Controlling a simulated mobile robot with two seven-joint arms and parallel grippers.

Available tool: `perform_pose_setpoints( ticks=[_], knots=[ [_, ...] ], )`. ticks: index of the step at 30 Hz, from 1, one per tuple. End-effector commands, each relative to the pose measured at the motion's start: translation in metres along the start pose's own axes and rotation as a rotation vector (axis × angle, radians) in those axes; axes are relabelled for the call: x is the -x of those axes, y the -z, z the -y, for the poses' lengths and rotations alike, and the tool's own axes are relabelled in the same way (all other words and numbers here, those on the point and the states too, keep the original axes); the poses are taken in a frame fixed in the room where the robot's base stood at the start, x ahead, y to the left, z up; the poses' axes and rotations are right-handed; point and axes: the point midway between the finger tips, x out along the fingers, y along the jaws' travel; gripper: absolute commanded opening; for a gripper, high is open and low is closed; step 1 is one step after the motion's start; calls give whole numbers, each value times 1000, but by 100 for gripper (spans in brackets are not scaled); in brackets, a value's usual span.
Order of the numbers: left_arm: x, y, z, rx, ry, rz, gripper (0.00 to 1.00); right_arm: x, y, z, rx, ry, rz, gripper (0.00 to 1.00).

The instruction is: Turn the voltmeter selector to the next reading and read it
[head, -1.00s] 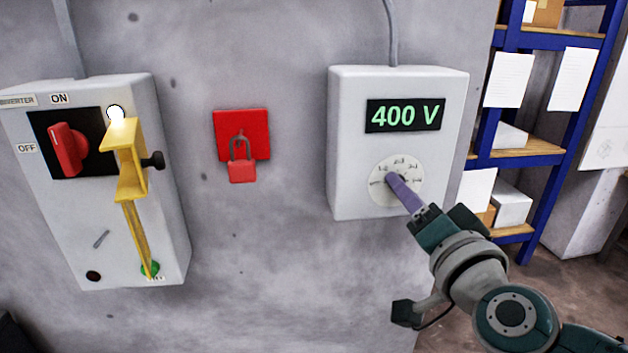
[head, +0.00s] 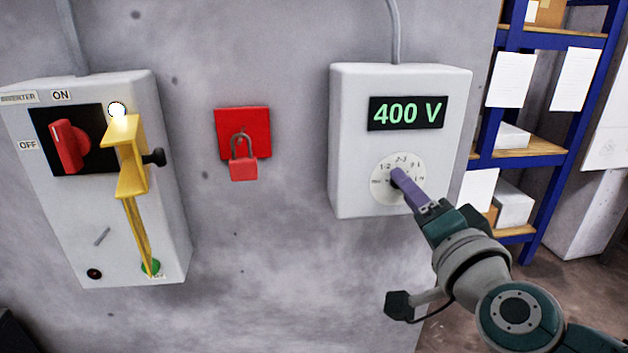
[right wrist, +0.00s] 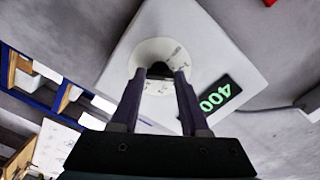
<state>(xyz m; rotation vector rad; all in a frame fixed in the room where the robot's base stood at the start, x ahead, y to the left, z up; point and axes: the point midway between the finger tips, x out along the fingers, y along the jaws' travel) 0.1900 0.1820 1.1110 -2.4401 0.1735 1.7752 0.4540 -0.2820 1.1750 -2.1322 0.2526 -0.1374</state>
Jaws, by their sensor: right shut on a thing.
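The voltmeter (head: 351,140) is a pale grey box on the wall at the right of the head view. Its display (head: 406,113) reads 400 V in green. Below it is a round white selector dial (head: 380,189) with printed marks such as 1-2 and 2-3. My right gripper (head: 400,178) reaches the dial from the lower right, its purple fingers over the middle. In the right wrist view the two fingers (right wrist: 160,78) close on the dark selector knob (right wrist: 159,70). The pointer's exact setting is hidden by the fingers. My left gripper is not in view.
An inverter box (head: 130,230) with a red rotary switch (head: 68,147) and a yellow bracket (head: 127,160) is at the left. A red padlock (head: 243,169) hangs on a red plate (head: 257,124) between the boxes. Blue shelving (head: 560,180) stands at the right.

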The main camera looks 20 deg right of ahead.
Motion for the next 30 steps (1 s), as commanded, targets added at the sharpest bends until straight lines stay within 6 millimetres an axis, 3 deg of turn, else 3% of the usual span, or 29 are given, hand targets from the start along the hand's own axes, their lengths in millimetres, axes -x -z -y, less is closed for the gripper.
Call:
perform_pose_setpoints(
  ticks=[15,30],
  knots=[
    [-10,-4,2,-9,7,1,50,0,0,-1,-413,0,-1,0],
    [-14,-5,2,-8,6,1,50,0,0,0,-571,1,-1,0]
  ],
)
